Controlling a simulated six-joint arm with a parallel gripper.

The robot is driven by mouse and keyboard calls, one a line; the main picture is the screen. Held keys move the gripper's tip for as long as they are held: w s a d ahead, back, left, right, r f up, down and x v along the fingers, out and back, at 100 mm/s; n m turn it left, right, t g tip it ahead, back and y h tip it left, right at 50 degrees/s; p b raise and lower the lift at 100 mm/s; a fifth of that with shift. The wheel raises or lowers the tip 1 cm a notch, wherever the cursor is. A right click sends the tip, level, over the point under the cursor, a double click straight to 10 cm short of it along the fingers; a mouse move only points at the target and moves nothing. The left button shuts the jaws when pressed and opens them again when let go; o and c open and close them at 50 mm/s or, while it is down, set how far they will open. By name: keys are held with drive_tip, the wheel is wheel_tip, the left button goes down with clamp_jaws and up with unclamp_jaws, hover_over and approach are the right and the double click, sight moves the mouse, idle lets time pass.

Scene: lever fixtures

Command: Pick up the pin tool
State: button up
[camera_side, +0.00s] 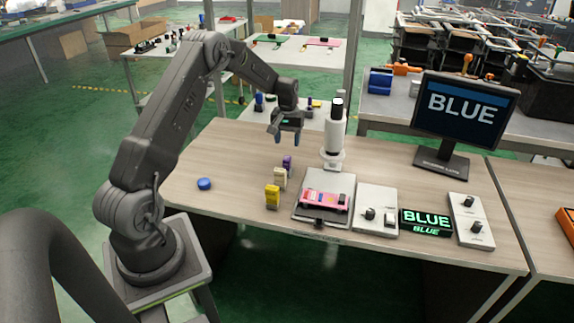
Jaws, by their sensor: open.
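No object here can be picked out for certain as the pin tool. Small upright pieces stand in a row on the wooden table: a yellow one (272,197), a cream one (280,178) and a purple one (287,163). Their exact shapes are too small to tell. My gripper (287,138) is open and points down, above the table behind the row. It appears apart from the pieces, with nothing visible between its fingers. A pink device (324,201) lies on a grey plate (338,181) to the right of the row.
A white upright instrument (333,138) stands close right of my gripper. Two panels with black knobs (376,198) (462,205) flank a lit "BLUE" sign (426,222). A monitor (465,112) reading "BLUE" stands behind. A blue disc (204,184) lies left, with clear tabletop around it.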

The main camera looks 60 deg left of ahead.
sight(287, 158)
wheel_tip(287, 158, down, 10)
idle(0.6)
drive_tip(key=shift+c, duration=0.3)
drive_tip(key=c, duration=0.9)
drive_tip(key=shift+r, duration=0.15)
drive_tip(key=shift+c, duration=0.3)
